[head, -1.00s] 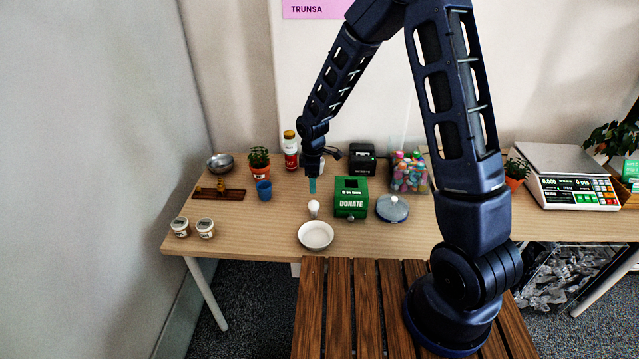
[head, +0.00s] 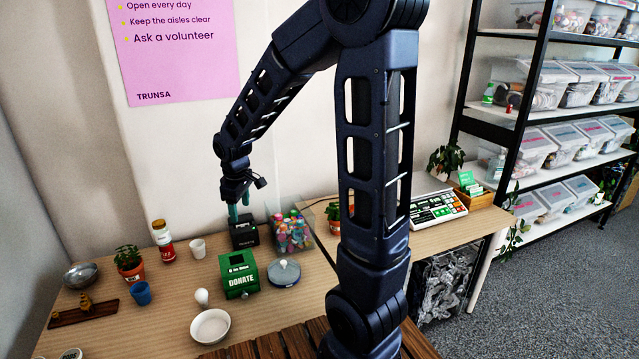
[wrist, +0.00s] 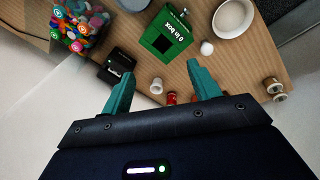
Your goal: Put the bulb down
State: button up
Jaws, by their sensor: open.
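The white bulb (head: 202,297) stands on the wooden table just behind the white bowl (head: 210,327); I cannot tell whether they touch. The bulb also shows in the wrist view as a small white ball (wrist: 206,48), between the green donation box and the bowl. My gripper (head: 239,212) is up at the back of the table, in front of the black box and well away from the bulb. In the wrist view its teal fingers (wrist: 160,75) are spread apart with nothing between them.
The green donation box (head: 239,275) stands right of the bulb, with a glass-lidded dish (head: 284,273) beyond. A white cup (head: 198,248), red-labelled bottle (head: 162,242) and blue cup (head: 141,293) stand left. A tub of colourful items (head: 291,232) is right of my gripper.

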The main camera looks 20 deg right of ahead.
jog(key=s+d+r+m+t, duration=0.1)
jog(key=s+d+r+m, duration=0.4)
jog(key=s+d, duration=0.4)
jog(key=s+d+r+m+t, duration=0.1)
jog(key=s+d+r+m, duration=0.4)
jog(key=s+d+r, duration=0.3)
jog(key=shift+s+d+m+t, duration=0.3)
jog(key=shift+s+d+m, duration=0.1)
jog(key=shift+s, duration=0.65)
